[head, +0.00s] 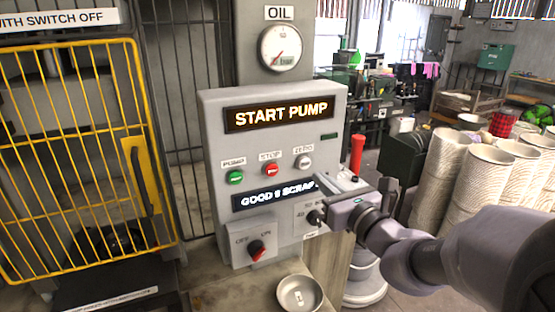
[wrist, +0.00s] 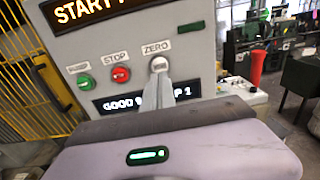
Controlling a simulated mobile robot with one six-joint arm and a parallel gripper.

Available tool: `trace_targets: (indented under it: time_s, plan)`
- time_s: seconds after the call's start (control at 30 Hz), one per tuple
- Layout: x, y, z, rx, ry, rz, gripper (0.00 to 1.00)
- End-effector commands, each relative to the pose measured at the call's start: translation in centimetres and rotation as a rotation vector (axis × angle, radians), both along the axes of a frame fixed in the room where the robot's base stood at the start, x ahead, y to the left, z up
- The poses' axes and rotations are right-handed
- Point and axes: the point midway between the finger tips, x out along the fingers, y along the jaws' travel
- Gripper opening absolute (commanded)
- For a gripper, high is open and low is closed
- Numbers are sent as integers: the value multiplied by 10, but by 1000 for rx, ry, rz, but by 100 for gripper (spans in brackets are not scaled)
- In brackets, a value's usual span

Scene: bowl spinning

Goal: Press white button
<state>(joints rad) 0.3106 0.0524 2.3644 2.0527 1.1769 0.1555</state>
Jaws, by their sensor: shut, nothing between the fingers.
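The white button (head: 305,162) sits under the ZERO label on the grey control panel (head: 215,125). It also shows in the wrist view (wrist: 159,63), with its lower edge partly covered by my fingertips. My gripper (head: 320,179) is shut and empty, just to the right of and below the button in the head view. In the wrist view the closed fingers (wrist: 160,82) point up at the button. I cannot tell whether they touch it.
The red STOP button (head: 271,170) and green PUMP button (head: 235,177) are left of the white one. A metal bowl (head: 299,294) stands in front. A yellow cage door (head: 75,150) is at left.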

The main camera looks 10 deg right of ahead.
Motion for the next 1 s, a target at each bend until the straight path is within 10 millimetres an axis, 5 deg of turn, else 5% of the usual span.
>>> trace_targets:
  time_s: [0.3,1.0]
  plan:
    - [44,15,0,0,0,0,0]
    - [67,22,2,1,-3,0,0]
